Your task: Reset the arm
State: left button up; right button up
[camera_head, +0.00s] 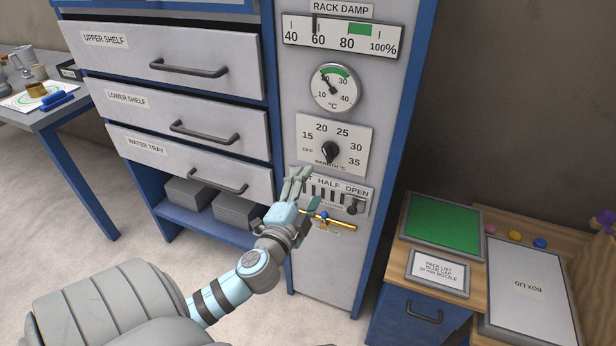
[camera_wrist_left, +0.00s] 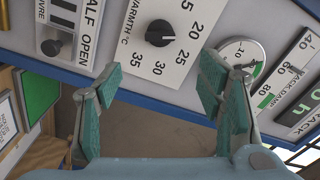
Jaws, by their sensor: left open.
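My left gripper (camera_head: 307,190) is at the lower part of the control panel, in front of the slotted HALF/OPEN plate (camera_head: 337,194). In the left wrist view its two green finger pads (camera_wrist_left: 157,90) are spread apart with nothing between them. The black warmth knob (camera_head: 329,152) is just above the fingers in the head view; it also shows in the left wrist view (camera_wrist_left: 160,33), beyond the fingertips. A dark slider knob (camera_head: 351,206) is right of the gripper. A brass-coloured tap lever (camera_head: 338,222) with a blue centre is close beside the hand. My right gripper is not in view.
Drawers labelled upper shelf (camera_head: 165,58), lower shelf (camera_head: 180,118) and water tray (camera_head: 190,163) are left of the panel. A round gauge (camera_head: 334,88) and rack damp scale (camera_head: 343,37) are above. A wooden-topped cabinet (camera_head: 440,282) with a green mat (camera_head: 443,225) stands right.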

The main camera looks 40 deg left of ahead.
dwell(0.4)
pick_arm(q)
jog(key=s+a+f+n+g+h, duration=0.1)
jog(key=s+f+g, duration=0.15)
jog(key=f, duration=0.85)
jog(key=s+a+f+n+g+h, duration=0.1)
jog(key=f+g, duration=0.2)
jog(key=f, duration=0.8)
jog(key=s+f+n+g, duration=0.35)
jog(key=s+f, duration=0.75)
jog(key=f, duration=0.4)
jog(key=s+d+f+n+g+h, duration=0.1)
jog(key=s+d+f+n+g, duration=0.1)
jog(key=s+d+f, duration=0.4)
jog(key=s+d+f+n+g+h, duration=0.2)
jog(key=s+d+f+g, duration=0.2)
jog(key=s, duration=1.3)
notch_tip(320, 180, down, 3)
jog(key=shift+s+d+f+g, duration=0.2)
jog(key=shift+s+d+g, duration=0.15)
jog(key=shift+d, duration=0.75)
